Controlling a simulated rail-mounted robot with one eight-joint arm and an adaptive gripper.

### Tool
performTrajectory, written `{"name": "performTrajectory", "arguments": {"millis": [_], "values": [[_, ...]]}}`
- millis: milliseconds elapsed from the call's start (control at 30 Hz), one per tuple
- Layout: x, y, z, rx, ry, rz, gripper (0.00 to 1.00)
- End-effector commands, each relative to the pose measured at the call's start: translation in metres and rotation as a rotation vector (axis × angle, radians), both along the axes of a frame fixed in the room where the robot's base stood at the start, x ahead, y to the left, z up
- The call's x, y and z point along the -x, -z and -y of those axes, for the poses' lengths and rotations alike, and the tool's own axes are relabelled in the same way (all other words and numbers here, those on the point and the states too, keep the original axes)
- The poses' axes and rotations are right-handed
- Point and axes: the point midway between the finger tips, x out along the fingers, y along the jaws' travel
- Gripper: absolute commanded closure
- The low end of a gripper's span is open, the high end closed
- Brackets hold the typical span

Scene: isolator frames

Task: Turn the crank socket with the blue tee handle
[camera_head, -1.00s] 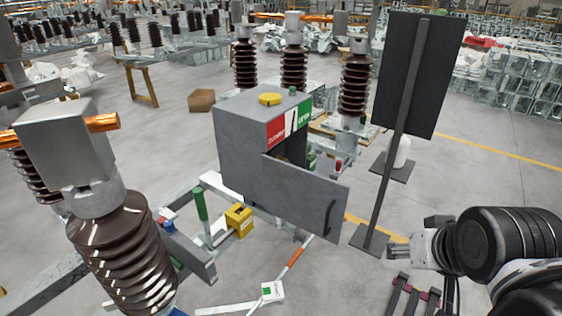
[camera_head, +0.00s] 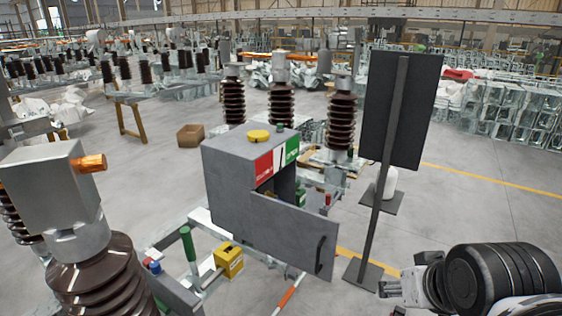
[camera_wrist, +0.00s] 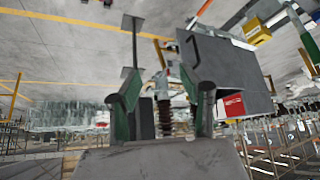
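A grey cabinet (camera_head: 228,185) stands mid-picture in the head view, with a red and green label and its door (camera_head: 290,240) swung open. The door also shows in the wrist view (camera_wrist: 235,75). I cannot make out the crank socket. A small blue piece (camera_head: 153,267) lies low left of the cabinet, beside a green upright handle (camera_head: 188,244); I cannot tell if it is the tee handle. My gripper (camera_head: 388,289) is at the lower right, apart from the cabinet. In the wrist view its fingers (camera_wrist: 163,100) are spread with nothing held between them.
A dark panel on a post (camera_head: 402,110) stands between my arm and the cabinet's right side. A yellow box (camera_head: 229,262) sits below the cabinet. Brown insulators (camera_head: 341,120) stand behind it, and a large one (camera_head: 100,280) is at the lower left.

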Motion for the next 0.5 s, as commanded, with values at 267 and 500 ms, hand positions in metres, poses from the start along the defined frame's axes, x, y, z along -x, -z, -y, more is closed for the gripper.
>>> {"name": "performTrajectory", "arguments": {"millis": [267,500], "values": [[0.0,0.0,0.0,0.0,0.0,0.0,0.64],[-0.0078,0.0025,-0.0018,-0.022,0.01,0.002,0.64]]}}
